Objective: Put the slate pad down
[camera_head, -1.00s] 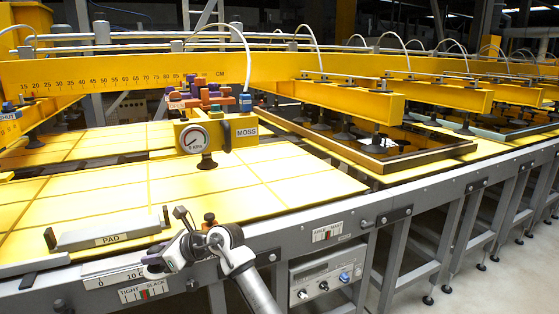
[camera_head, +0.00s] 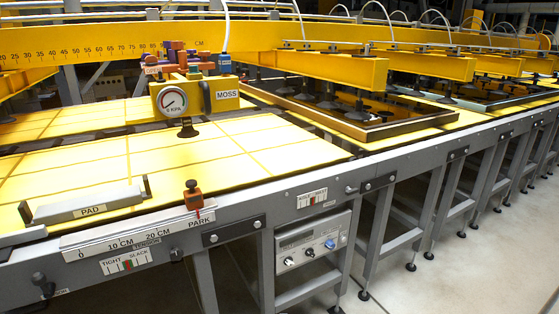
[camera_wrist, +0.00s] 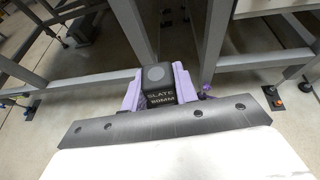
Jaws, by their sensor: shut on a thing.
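In the wrist view my gripper (camera_wrist: 157,95) has purple fingers on both sides of a dark block marked SLATE 80MM, the slate pad (camera_wrist: 154,76). It is shut on the pad. The pad's top has a pale round spot. Grey legs and floor show beyond it, and I see no contact with a surface. Neither my gripper nor the slate pad is in the head view. There, a grey tray marked PAD (camera_head: 122,199), with a dark post at each end, lies at the front left of the yellow table (camera_head: 200,165).
A gauge unit marked MOSS (camera_head: 171,101) hangs above the table with a suction cup below. An orange slider (camera_head: 193,195) stands on the PARK scale at the front rail. A control box (camera_head: 314,243) sits under the rail. Yellow beams (camera_head: 90,50) cross the back.

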